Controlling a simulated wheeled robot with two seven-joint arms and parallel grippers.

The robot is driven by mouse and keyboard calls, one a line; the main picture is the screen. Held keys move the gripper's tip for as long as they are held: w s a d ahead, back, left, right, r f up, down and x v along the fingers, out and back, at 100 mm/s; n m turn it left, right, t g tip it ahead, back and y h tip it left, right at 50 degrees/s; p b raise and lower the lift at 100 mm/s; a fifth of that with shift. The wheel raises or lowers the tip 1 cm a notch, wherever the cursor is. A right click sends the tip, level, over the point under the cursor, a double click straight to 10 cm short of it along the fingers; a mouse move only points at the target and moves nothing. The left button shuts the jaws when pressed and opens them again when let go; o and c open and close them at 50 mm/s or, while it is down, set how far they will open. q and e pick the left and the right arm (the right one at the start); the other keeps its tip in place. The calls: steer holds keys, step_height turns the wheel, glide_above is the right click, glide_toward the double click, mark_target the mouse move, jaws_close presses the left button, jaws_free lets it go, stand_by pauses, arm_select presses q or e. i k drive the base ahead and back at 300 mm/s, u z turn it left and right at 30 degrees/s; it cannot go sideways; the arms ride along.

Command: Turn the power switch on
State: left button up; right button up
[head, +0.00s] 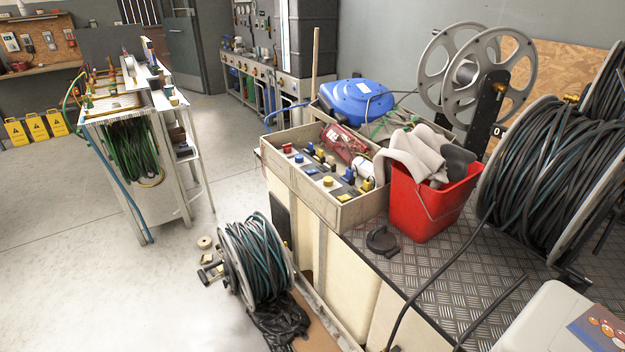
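No part is clearly recognisable as the power switch. An open box (365,211) on the bench holds several small red, blue and yellow knob-like or plug-like parts, among them a yellow one (327,181). A red cylindrical item (345,142) lies behind them. Small wall boxes (29,43) are mounted on a wooden board at the far left; they are too small to tell whether one is a switch. Neither of my grippers is in view.
A red bucket (425,212) with grey cloths stands beside the box. A large cable reel (555,170) is at the right. A smaller reel (257,258) and a white trolley (172,165) stand on the left. Yellow floor signs (37,128) are far left. Open floor (90,270) lies front left.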

mark_target(287, 147)
steer(key=z, duration=0.15)
steer(key=k, duration=0.6)
steer(key=z, duration=0.35)
steer(key=i, duration=1.05)
steer(key=u, duration=2.4)
